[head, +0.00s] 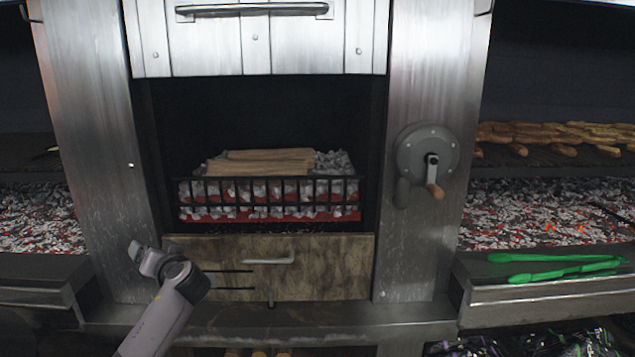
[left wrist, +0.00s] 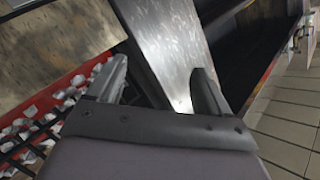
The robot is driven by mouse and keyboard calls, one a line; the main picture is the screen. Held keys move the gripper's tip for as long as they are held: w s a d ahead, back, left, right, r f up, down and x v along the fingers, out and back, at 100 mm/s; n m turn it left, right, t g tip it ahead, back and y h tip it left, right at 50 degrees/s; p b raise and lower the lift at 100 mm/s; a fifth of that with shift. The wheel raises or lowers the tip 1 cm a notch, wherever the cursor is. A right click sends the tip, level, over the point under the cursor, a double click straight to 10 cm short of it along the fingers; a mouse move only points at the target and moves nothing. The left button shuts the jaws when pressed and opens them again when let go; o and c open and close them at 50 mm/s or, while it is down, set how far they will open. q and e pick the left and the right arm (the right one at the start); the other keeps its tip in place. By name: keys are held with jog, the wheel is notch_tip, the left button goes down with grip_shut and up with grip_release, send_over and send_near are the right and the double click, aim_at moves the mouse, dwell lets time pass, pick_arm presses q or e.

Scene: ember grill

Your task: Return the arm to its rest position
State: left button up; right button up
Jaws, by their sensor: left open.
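My left arm (head: 165,315) comes in from the lower left in the head view, in front of the left steel post and the left end of the drawer front. Its gripper is hard to make out there. In the left wrist view my left gripper (left wrist: 160,78) is open, with its two grey fingers apart and nothing between them. The steel post, a wood-toned panel and a red-edged coal basket show beyond the fingers. My right gripper is in neither view.
A drawer front (head: 325,275) with a handle (head: 268,261) is below the coal basket (head: 270,209), which holds wood sticks (head: 260,163). A crank wheel (head: 425,155) is on the right post. Green tongs (head: 550,268) lie on the right ledge. Tiled floor (left wrist: 285,120) shows in the left wrist view.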

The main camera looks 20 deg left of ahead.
pick_arm(q)
jog(key=w+d+r+m+t+h, duration=0.1)
jog(key=w+d+m+t+h, duration=0.4)
jog(key=d, duration=0.3)
jog(key=w+d+m+t+h, duration=0.2)
jog(key=w+d+t+h, duration=0.25)
jog(key=d+h, duration=0.25)
jog(key=s+d+f+g+h, duration=0.1)
jog(key=s+d+f, duration=0.2)
jog(key=s+f, duration=0.25)
jog(key=s+d+f+m+g+h, duration=0.1)
jog(key=s+d+f, duration=0.2)
jog(key=s+f, duration=0.3)
jog(key=s+d+f+g+h, duration=0.1)
jog(key=s+d+f, duration=0.25)
jog(key=f, duration=0.35)
jog(key=s+d+f+g, duration=0.2)
jog(key=s+d+f, duration=0.1)
jog(key=s, duration=0.8)
jog(key=s+d+f+n+g+h, duration=0.1)
jog(key=s+d+f, duration=0.3)
jog(key=s, duration=0.8)
notch_tip(320, 180, down, 2)
jog(key=shift+f+g, duration=0.1)
jog(key=shift+g, duration=0.35)
jog(key=shift+w, duration=0.1)
